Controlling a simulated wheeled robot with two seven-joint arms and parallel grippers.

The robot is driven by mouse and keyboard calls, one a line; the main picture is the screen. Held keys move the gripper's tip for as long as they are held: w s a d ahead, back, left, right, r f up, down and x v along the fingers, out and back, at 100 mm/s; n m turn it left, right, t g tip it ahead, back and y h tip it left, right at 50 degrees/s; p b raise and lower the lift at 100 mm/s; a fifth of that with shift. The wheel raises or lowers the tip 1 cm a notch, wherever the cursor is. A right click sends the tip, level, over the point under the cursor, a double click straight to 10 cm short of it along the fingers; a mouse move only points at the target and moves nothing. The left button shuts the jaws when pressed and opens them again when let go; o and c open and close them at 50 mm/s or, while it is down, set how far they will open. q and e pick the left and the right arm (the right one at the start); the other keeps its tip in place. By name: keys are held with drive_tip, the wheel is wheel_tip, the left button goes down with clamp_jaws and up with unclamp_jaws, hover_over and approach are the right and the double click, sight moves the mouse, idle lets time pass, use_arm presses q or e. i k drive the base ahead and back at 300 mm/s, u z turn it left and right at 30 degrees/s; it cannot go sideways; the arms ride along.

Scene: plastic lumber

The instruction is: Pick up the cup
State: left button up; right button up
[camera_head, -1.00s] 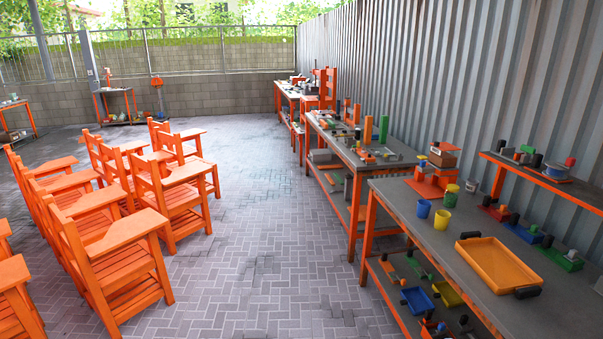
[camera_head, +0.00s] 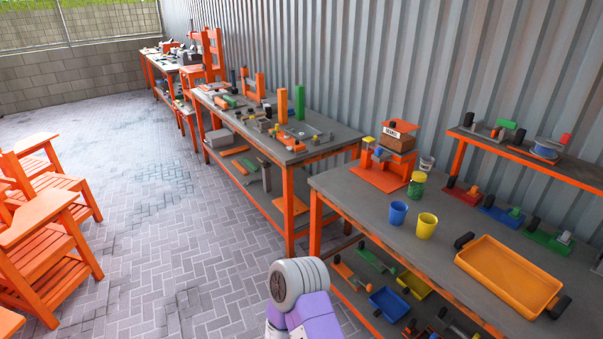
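A blue cup (camera_head: 398,213) and a yellow cup (camera_head: 427,226) stand upright, close beside each other, on the near grey-topped table (camera_head: 365,205). The blue cup is on the left, nearer the table's left edge. A grey and purple link of my own arm shows at the bottom centre, left of this table and apart from the cups. Neither of my grippers is in the view, so I cannot see their fingers.
An orange tray (camera_head: 508,275) lies right of the cups. A green jar with a yellow lid (camera_head: 417,185) stands behind them. The lower shelf holds a blue bin (camera_head: 389,303) and a yellow bin (camera_head: 414,284). Orange chairs (camera_head: 45,225) stand at left. The paved floor (camera_head: 170,250) between is clear.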

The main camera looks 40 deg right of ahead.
sight(397, 214)
drive_tip(key=z, duration=0.2)
drive_tip(key=i, duration=1.9)
drive_tip(key=z, duration=1.75)
drive_tip(key=i, duration=0.95)
drive_tip(key=z, duration=1)
